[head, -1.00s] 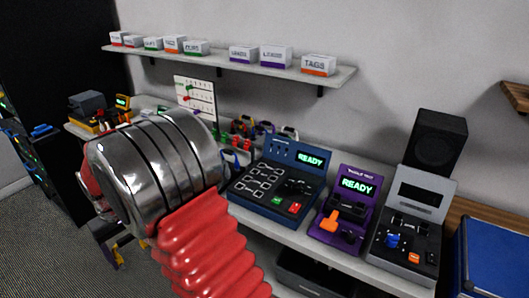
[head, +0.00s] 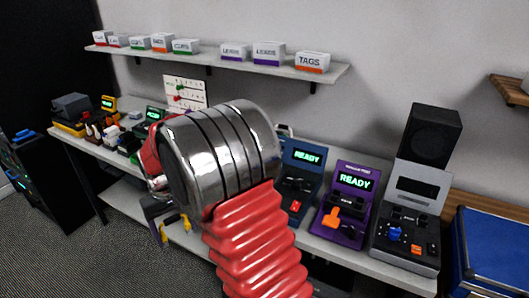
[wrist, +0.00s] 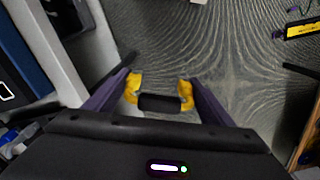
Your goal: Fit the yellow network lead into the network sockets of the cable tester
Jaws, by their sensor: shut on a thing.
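My gripper (wrist: 160,92) is shut on the yellow network lead (wrist: 186,94), seen in the wrist view as yellow ends with a dark block between the two purple fingers. Grey floor lies beyond it. In the head view the yellow lead (head: 185,223) shows small below and left of my metal wrist, in front of the bench. The navy tester (head: 304,157), with a lit READY screen, stands on the bench right of my arm. My arm hides its left part, and its network sockets cannot be made out.
A purple device (head: 354,181) with a READY screen and a grey device (head: 413,183) stand right of the navy one. A black speaker (head: 432,135) is behind. A shelf (head: 215,60) holds labelled boxes. A blue case (head: 492,250) is at right. Floor at lower left is clear.

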